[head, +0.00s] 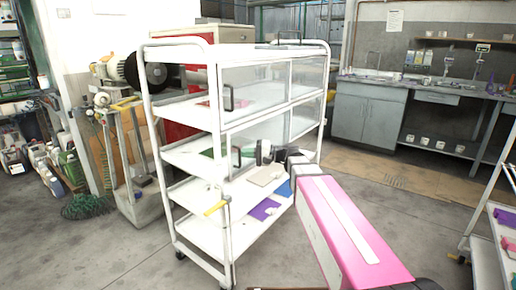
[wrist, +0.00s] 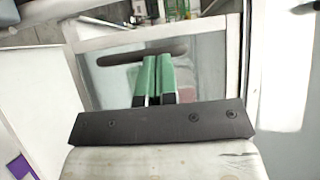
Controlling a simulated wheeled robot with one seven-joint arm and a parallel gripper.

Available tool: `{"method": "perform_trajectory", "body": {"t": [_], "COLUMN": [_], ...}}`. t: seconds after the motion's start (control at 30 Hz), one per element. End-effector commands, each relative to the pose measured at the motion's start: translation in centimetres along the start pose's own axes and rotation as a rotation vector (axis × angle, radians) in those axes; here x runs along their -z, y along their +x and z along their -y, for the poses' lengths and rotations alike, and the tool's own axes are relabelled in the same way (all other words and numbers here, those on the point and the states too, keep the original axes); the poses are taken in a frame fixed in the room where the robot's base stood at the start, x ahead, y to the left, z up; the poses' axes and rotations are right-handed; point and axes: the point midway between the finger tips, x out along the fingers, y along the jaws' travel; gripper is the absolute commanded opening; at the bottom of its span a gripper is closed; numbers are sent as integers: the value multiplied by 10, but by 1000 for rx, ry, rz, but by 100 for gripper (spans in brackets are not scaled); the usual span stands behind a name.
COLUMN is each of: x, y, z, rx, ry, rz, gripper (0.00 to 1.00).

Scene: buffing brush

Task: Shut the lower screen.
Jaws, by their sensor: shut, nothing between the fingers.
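The lower screen (head: 268,133) is a clear panel in a pale frame on the front of a white shelf cart. Its dark handle (head: 236,156) is at its left edge. I cannot tell how far the screen stands open. My gripper (head: 262,150) is in front of this screen, right of the handle. In the wrist view, the green fingers of my gripper (wrist: 159,60) are together and empty. They point at a pale-framed panel (wrist: 205,60), and their tips overlap a dark bar handle (wrist: 120,58). Whether they touch it is unclear.
The upper screen (head: 258,85) sits above, with its own dark handle (head: 228,97). The cart's lower shelves (head: 195,195) hold a purple item (head: 265,209) and a beige board (head: 266,175). A yellow-handled tool (head: 216,207) sticks out at the front.

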Motion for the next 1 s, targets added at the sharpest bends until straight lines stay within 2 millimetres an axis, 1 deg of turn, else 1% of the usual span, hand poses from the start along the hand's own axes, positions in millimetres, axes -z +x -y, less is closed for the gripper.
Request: {"method": "perform_trajectory", "body": {"t": [0.03, 0.1, 0.3, 0.77, 0.87, 1.0], "x": [-10, -16, -26, -28, -25, -14], "y": [5, 10, 18, 20, 19, 16], "z": [0, 0, 0, 0, 0, 0], "rx": [1, 1, 1, 0, 0, 0], "ry": [0, 0, 0, 1, 1, 0], "rz": [0, -1, -2, 3, 3, 0], "gripper": [0, 0, 0, 0, 0, 0]}}
